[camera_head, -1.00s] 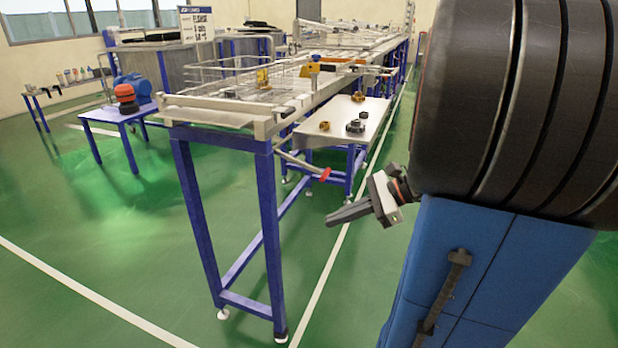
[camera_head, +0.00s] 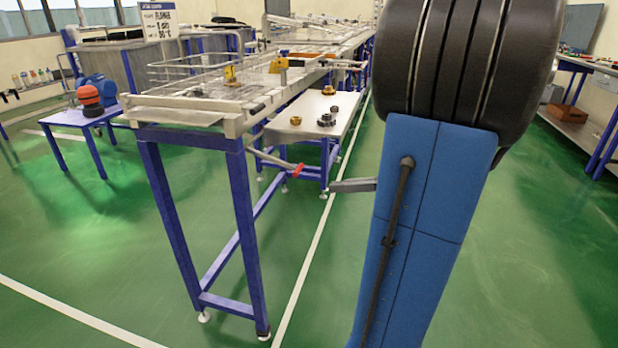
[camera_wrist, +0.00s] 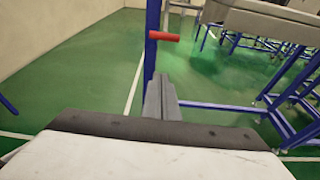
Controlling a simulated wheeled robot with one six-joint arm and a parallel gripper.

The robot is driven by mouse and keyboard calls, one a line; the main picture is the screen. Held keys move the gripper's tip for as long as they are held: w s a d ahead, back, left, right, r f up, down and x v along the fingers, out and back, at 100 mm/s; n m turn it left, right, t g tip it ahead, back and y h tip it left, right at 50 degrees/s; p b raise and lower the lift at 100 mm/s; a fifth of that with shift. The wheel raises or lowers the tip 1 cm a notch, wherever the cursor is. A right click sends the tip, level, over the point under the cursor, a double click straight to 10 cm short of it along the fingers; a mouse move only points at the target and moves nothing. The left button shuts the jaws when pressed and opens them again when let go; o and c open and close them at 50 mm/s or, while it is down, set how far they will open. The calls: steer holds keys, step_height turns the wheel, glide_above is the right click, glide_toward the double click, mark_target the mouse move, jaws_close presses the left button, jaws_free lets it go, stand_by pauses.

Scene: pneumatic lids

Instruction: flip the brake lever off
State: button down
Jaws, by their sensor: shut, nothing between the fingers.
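The brake lever (camera_head: 280,163) is a grey bar with a red tip, sticking out from the side of the blue-legged conveyor table (camera_head: 190,122) and sloping down to the right. In the wrist view the red tip of the brake lever (camera_wrist: 164,36) shows just beyond my fingers, in front of a blue leg. My gripper (camera_head: 334,187) is shut and empty, to the right of and slightly below the red tip, apart from it. The gripper also shows in the wrist view (camera_wrist: 160,82), its fingers together. The rest of my gripper is hidden behind my arm in the head view.
A side table (camera_head: 335,109) with several knobs and fittings stands behind the lever. A small blue table (camera_head: 78,117) with a red-and-black object is at left. A workbench (camera_head: 600,70) stands at right. Green floor is free in front.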

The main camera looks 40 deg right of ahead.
steer(key=w+a+r, duration=0.1)
steer(key=w+a, duration=0.4)
steer(key=w, duration=0.2)
steer(key=shift+w+a+r, duration=0.2)
steer(key=shift+a+r, duration=0.05)
steer(key=shift+a, duration=0.1)
stand_by(0.5)
